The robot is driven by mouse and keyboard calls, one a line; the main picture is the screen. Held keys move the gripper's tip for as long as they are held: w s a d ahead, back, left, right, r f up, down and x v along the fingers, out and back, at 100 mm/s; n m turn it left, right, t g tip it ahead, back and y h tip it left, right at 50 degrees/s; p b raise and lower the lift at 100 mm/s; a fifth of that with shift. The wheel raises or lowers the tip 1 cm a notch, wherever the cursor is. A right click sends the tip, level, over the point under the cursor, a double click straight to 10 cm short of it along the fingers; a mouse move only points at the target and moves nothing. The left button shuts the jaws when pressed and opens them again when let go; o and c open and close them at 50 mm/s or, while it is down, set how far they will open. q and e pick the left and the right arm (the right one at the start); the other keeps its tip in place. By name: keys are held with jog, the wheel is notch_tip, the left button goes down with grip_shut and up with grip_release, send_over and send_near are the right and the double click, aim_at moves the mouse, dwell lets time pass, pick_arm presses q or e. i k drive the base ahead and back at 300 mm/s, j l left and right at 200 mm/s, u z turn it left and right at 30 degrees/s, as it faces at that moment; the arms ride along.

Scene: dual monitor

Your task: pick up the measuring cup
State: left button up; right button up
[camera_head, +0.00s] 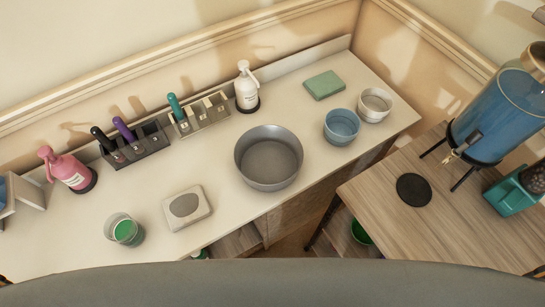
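No object here is plainly marked as a measuring cup. A clear cup with green inside (124,230) stands near the counter's front edge at the left. A blue cup (341,128) and a pale grey cup (375,104) stand side by side at the counter's right end. I cannot tell which of these is the measuring cup. Neither of my grippers is in view.
The pale counter (310,120) also holds a large grey bowl (268,157), a flat scale-like device (186,207), a green block (324,85), racks of handled tools (135,145), and pink (68,170) and white (247,88) bottles. A wooden table (440,215) with a blue dispenser (500,110) stands right.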

aim_at(120, 227)
jog(key=u, duration=1.8)
